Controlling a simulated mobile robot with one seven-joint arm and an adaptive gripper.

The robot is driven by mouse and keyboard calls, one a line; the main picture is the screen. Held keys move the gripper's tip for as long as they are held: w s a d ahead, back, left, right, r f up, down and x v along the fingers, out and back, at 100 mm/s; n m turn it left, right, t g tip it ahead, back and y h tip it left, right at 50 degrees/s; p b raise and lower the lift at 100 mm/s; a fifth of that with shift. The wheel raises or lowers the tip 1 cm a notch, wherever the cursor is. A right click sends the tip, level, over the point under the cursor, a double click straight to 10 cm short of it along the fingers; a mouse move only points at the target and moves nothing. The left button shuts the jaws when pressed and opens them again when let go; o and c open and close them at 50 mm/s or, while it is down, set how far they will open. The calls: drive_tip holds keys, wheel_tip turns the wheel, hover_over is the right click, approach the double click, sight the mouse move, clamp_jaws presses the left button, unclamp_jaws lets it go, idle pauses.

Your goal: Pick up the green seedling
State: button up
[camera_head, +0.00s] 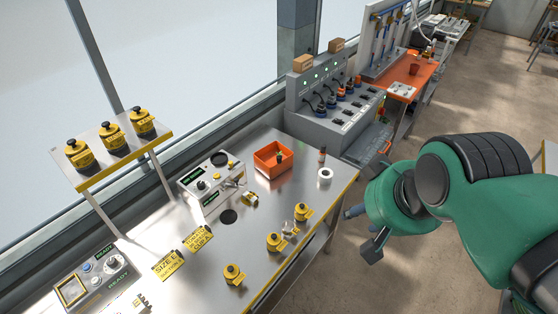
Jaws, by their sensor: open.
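I cannot make out a green seedling anywhere in the head view. My gripper (360,232) shows only in part at the end of my green arm, right of the steel bench's front edge and above the floor. Its dark fingers stand apart, and I see nothing between them. An orange bin (264,168) stands on the bench, with something small and dark in it that is too small to tell.
The steel bench (210,262) carries several yellow-and-black units, such as one near the front edge (274,243), and a grey control box (205,190). A grey machine (330,112) and orange table (415,72) stand beyond.

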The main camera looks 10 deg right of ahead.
drive_tip(key=w+a+f+p, duration=0.1)
drive_tip(key=w+a, duration=0.1)
drive_tip(key=w, duration=1.2)
drive_tip(key=w+a+f+p, duration=0.1)
drive_tip(key=w+a+f, duration=0.1)
drive_tip(key=w, duration=1.3)
drive_tip(key=w+a+f, duration=0.3)
drive_tip(key=w+f, duration=0.7)
drive_tip(key=w, duration=0.1)
drive_tip(key=w+a+f+g, duration=0.1)
drive_tip(key=w+a+f, duration=0.2)
drive_tip(key=w+f, duration=0.8)
drive_tip(key=shift+w+y+p, duration=0.3)
drive_tip(key=shift+p, duration=0.05)
drive_tip(key=shift+a+f, duration=0.1)
drive_tip(key=shift+f, duration=0.1)
approach(279, 157)
drive_tip(key=shift+b+x, duration=0.35)
drive_tip(key=shift+x, duration=2.2)
